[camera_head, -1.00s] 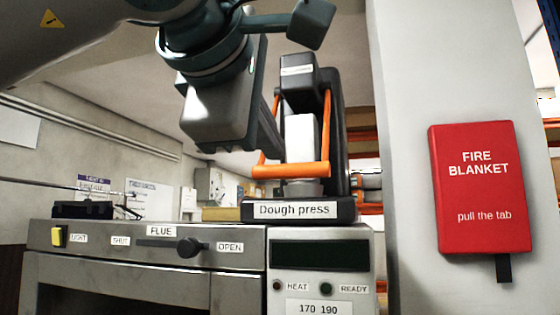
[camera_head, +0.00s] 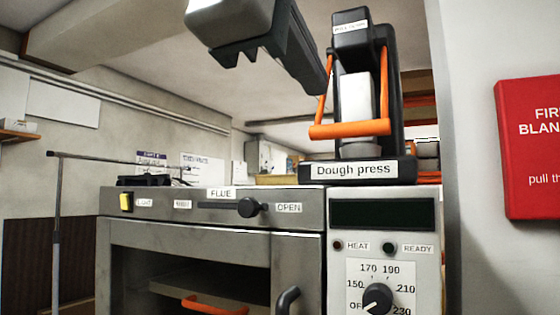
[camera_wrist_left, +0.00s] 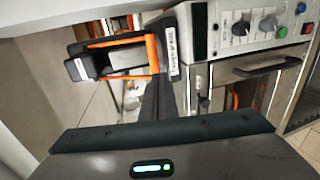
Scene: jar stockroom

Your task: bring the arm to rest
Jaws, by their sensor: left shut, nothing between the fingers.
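My left gripper (camera_head: 318,86) hangs in from the top of the head view, its fingers shut with nothing between them. Its fingertips overlap the left side of the black dough press (camera_head: 357,169) and its orange handle (camera_head: 348,130) in the picture; I cannot tell the gap in depth. In the left wrist view the shut dark fingers (camera_wrist_left: 160,98) point towards the press, whose orange handle (camera_wrist_left: 152,52) shows beside them. Most of my left arm is out of the head view. My right gripper is not in view.
The press stands on top of the oven (camera_head: 150,235), which has a flue slider (camera_head: 250,207), a dial (camera_head: 378,298) and a door handle. A red fire blanket (camera_head: 535,150) hangs on the pillar at the right. A metal rail (camera_head: 57,235) stands at the left.

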